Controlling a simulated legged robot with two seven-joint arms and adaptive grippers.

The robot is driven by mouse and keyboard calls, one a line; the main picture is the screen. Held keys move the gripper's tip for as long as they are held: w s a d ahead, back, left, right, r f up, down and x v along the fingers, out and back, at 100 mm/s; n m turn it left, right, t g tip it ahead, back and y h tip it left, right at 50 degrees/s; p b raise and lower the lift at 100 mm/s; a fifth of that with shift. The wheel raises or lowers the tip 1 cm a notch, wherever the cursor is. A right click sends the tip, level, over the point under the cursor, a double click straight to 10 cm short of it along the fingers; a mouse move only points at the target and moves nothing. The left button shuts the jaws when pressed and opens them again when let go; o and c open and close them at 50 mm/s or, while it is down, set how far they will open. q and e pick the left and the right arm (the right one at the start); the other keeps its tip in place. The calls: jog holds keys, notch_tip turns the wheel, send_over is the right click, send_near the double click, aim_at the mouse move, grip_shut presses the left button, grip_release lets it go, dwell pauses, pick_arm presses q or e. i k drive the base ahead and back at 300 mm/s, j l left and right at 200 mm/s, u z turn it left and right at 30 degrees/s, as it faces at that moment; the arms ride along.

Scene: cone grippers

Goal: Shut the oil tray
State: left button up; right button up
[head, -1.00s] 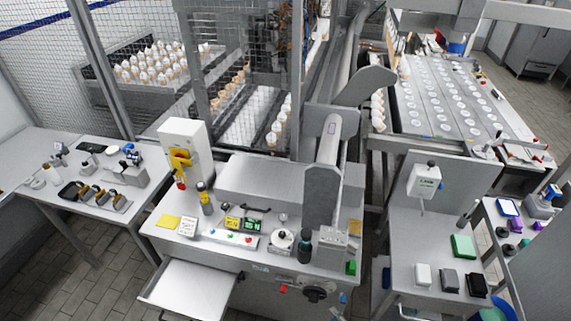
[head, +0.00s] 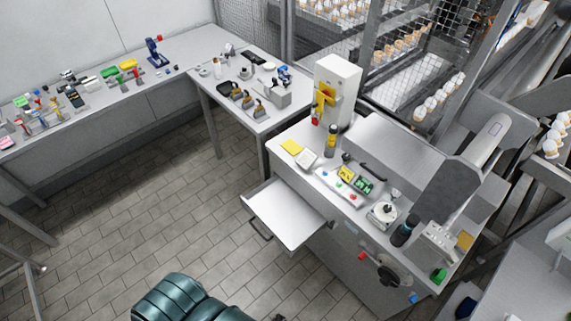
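The oil tray (head: 287,213) is a flat, shiny metal tray that sticks out to the left from the front of the metal machine cabinet (head: 345,262). It is pulled open and looks empty. A dark handle (head: 259,231) shows at its outer edge. No gripper fingers can be made out in the head view.
The cabinet top carries a white box with a yellow part (head: 337,92), a button panel (head: 345,186) and a dark bottle (head: 405,231). A side table (head: 228,103) stands behind the tray. The tiled floor (head: 150,215) left of the tray is clear.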

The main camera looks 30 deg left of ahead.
aim_at(290, 220)
jog(key=u, duration=1.35)
